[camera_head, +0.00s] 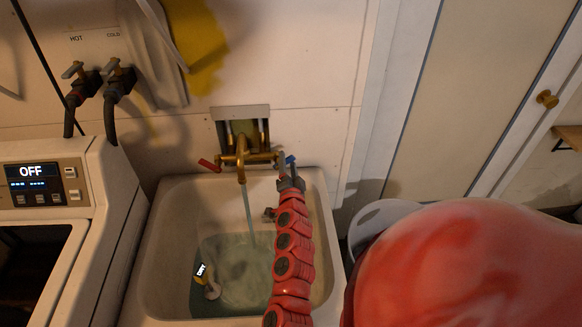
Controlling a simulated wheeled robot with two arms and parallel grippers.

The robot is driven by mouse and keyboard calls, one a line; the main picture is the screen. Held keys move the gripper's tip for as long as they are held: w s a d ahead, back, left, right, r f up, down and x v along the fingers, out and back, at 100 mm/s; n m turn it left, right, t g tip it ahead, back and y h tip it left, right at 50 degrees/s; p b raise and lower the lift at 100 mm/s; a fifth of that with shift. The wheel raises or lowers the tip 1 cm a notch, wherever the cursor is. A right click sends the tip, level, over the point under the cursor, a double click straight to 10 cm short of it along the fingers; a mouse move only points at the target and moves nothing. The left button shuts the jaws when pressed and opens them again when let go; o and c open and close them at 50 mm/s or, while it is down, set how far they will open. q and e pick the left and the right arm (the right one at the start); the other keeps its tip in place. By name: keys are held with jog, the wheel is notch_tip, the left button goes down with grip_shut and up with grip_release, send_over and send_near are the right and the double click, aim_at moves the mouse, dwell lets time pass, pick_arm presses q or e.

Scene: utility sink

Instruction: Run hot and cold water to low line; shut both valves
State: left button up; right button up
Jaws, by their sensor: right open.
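A brass faucet (242,160) is mounted on the wall above the utility sink (160,225). A thin stream of water (249,215) runs from its spout into the pool of water (245,270) in the basin. The red valve handle (209,165) sticks out on the faucet's left. The blue valve handle (290,160) is on its right. My right gripper (288,173) is open at the blue handle, its fingers close around or beside it; contact cannot be told. My left gripper is out of view. I cannot make out a low line in the basin.
A washer with an "OFF" display (40,171) stands left of the sink. Separate HOT and COLD wall taps (95,72) with hoses are above it. A white bucket (380,217) stands right.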

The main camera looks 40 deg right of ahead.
jog(key=b+v, duration=0.1)
jog(key=v, duration=1.4)
jog(key=shift+s+a, duration=0.2)
jog(key=shift+s, duration=0.1)
dwell(6.2)
